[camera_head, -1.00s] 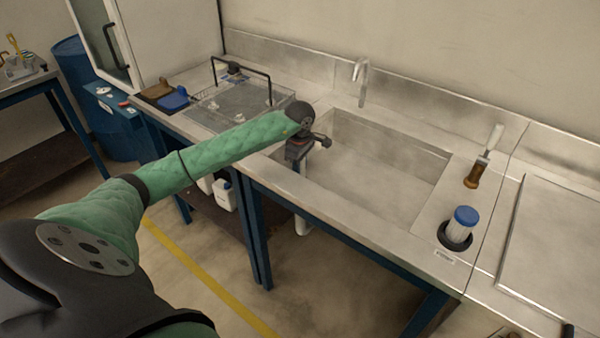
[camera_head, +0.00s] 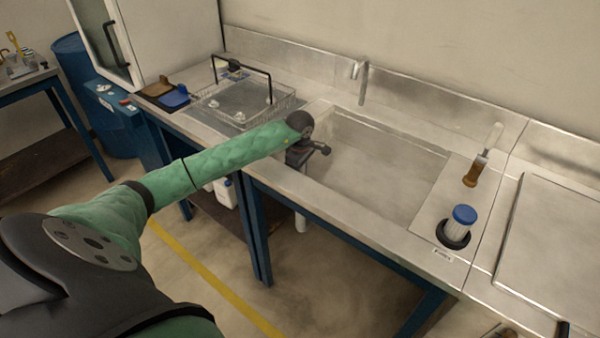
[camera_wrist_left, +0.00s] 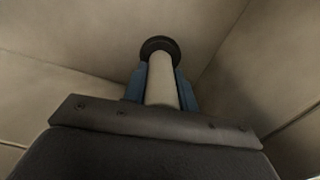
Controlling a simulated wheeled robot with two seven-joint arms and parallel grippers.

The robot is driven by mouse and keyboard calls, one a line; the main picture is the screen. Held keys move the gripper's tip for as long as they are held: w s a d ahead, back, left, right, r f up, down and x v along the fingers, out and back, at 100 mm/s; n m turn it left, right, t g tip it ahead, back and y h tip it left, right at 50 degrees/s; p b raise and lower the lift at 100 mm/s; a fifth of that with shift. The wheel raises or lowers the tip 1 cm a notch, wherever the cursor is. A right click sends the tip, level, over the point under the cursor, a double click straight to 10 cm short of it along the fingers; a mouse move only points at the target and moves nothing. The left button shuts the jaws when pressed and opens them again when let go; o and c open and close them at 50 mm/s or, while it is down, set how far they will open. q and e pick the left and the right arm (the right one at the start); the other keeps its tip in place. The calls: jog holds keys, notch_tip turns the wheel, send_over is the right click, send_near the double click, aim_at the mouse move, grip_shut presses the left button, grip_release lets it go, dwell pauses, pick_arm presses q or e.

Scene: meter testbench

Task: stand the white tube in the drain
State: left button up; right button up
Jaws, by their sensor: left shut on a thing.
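My left gripper (camera_wrist_left: 160,88) is shut on the white tube (camera_wrist_left: 161,80), its blue fingers on either side. A black ring (camera_wrist_left: 160,45) surrounds the tube's far end; I cannot tell whether it is the drain or a collar on the tube. In the head view, the dark hand of my left arm (camera_head: 298,157) is at the left end of the sink (camera_head: 385,175), by its front rim. Its fingers and the held tube are hidden there. The drain cannot be made out in the head view. My right gripper is not in view.
A faucet (camera_head: 362,80) stands behind the sink. Most of the sink is clear.

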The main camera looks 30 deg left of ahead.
pick_arm(q)
jog(key=o, duration=1.1)
jog(key=shift+c, duration=0.2)
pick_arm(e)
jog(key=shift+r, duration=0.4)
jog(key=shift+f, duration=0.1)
pick_arm(q)
jog(key=shift+r, duration=0.5)
notch_tip(320, 180, up, 3)
jog(key=shift+r+b, duration=0.2)
jog(key=shift+b, duration=0.45)
jog(key=shift+r+b, duration=1)
jog(key=shift+r, duration=2.9)
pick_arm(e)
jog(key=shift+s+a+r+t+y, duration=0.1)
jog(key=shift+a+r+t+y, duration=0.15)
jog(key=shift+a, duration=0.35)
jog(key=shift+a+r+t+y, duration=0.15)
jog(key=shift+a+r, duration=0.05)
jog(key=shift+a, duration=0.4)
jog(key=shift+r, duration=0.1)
